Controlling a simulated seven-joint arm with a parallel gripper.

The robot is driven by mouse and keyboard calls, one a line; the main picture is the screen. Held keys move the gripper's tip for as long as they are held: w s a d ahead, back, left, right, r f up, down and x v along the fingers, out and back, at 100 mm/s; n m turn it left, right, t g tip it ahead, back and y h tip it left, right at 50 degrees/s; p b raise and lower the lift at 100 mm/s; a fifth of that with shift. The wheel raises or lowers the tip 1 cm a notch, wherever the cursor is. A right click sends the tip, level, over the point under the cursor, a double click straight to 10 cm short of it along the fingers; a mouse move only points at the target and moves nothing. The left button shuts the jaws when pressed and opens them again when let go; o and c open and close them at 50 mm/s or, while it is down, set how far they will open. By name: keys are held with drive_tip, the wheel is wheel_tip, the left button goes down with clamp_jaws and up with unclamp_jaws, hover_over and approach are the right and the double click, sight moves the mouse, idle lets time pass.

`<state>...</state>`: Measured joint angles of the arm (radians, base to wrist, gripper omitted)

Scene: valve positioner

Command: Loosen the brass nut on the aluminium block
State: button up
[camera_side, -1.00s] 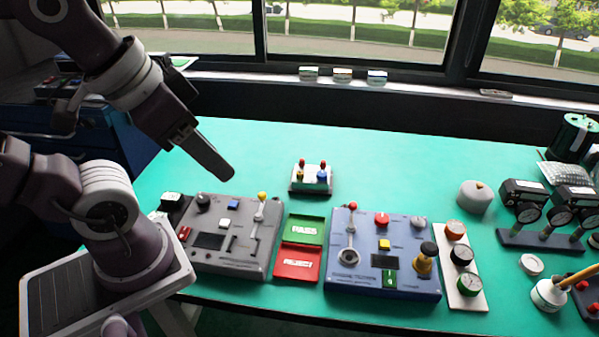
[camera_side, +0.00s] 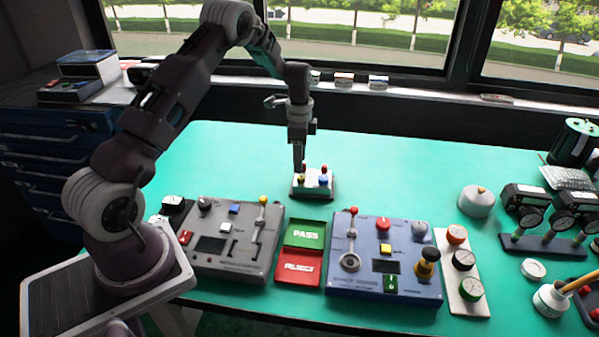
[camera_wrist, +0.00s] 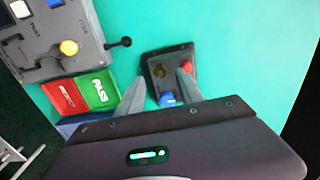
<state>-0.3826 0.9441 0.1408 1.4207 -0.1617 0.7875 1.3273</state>
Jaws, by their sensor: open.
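My gripper (camera_side: 299,170) points straight down over the block's left side. The blue cap (camera_wrist: 167,99) lies nearer the palm.
A grey control box (camera_side: 228,240), green PASS tray (camera_side: 305,235), red REJECT tray (camera_side: 298,269) and blue control box (camera_side: 383,255) stand in front of the block. A grey domed part (camera_side: 476,201) and gauges (camera_side: 541,226) are at right. The table around the block is clear.

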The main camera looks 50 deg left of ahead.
sight(302, 177)
wheel_tip(302, 177, down, 5)
clamp_jaws()
drive_tip(key=shift+n, duration=0.3)
drive_tip(key=n, duration=0.5)
drive_tip(key=shift+d+r, duration=0.1)
drive_tip(key=shift+d, duration=0.05)
drive_tip(key=n, duration=0.6)
drive_tip(key=shift+d+n, duration=0.15)
drive_tip(key=shift+n, duration=0.25)
drive_tip(key=n, duration=0.6)
drive_tip(key=shift+w+d, duration=0.1)
drive_tip(key=n, duration=0.5)
drive_tip(key=shift+w, duration=0.1)
drive_tip(key=shift+n, duration=0.4)
